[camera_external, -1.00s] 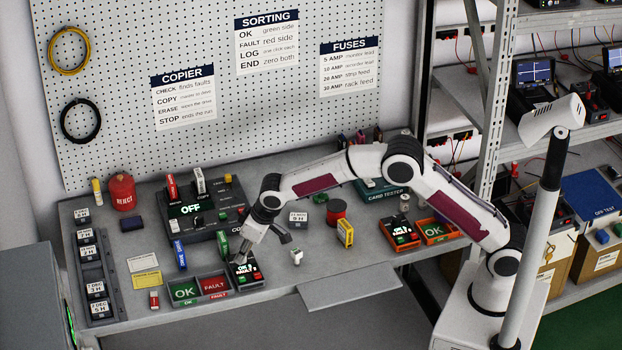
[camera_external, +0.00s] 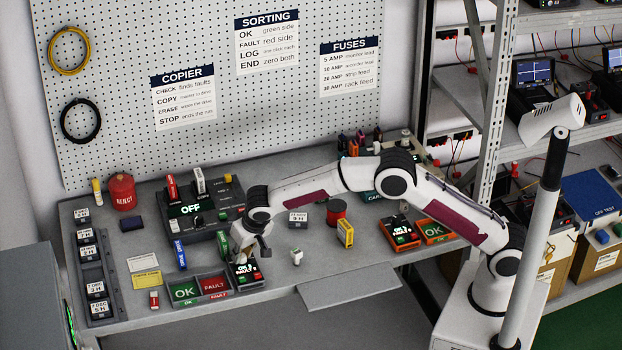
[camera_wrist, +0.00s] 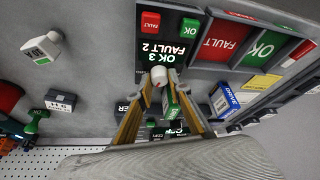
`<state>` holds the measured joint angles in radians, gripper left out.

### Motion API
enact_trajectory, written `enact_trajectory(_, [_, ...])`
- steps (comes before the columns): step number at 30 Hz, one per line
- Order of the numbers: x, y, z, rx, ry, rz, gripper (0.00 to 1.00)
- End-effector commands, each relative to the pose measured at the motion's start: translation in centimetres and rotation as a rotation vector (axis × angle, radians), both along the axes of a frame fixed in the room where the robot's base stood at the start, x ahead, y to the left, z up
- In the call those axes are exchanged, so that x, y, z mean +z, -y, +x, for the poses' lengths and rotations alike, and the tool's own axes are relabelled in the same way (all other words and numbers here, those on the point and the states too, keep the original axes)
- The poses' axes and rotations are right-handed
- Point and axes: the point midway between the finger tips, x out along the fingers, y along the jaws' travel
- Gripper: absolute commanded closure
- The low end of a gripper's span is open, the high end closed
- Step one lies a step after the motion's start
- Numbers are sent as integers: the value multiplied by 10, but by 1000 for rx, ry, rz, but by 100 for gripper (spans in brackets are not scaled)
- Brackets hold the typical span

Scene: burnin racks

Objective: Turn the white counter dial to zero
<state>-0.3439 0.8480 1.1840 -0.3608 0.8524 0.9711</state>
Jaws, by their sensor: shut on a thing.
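The counter (camera_external: 250,283) is a small dark box at the bench's front edge. Its lit display reads OK 3, FAULT 2 in the wrist view (camera_wrist: 168,47). A red FAULT button and a green OK button sit beyond the display there. The white counter dial (camera_wrist: 158,74) is on the counter's near edge in the wrist view, between my fingertips. My gripper (camera_wrist: 160,82) is shut on the dial, its two fingers either side of it. In the external view my gripper (camera_external: 240,258) is low over the counter and hides the dial.
The tray with green OK and red FAULT sides (camera_external: 198,298) adjoins the counter's left. A green drive (camera_external: 222,243) stands close behind my gripper. The dark copier (camera_external: 205,222) is farther back. A small white-topped piece (camera_external: 296,257) stands to the right, with bare bench around it.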

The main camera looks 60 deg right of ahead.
Motion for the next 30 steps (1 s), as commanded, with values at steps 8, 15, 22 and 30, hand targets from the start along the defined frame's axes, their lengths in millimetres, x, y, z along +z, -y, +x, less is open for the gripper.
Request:
enact_trajectory(8, [-1, -2, 0, -111, -1, 0, 100])
enact_trajectory(15, [-1, -2, 0, -153, -2, 0, 100])
enact_trajectory(22, [-1, -1, 0, -158, -2, 1, 100])
enact_trajectory(30, [-1, -1, 0, -157, -2, 1, 65])
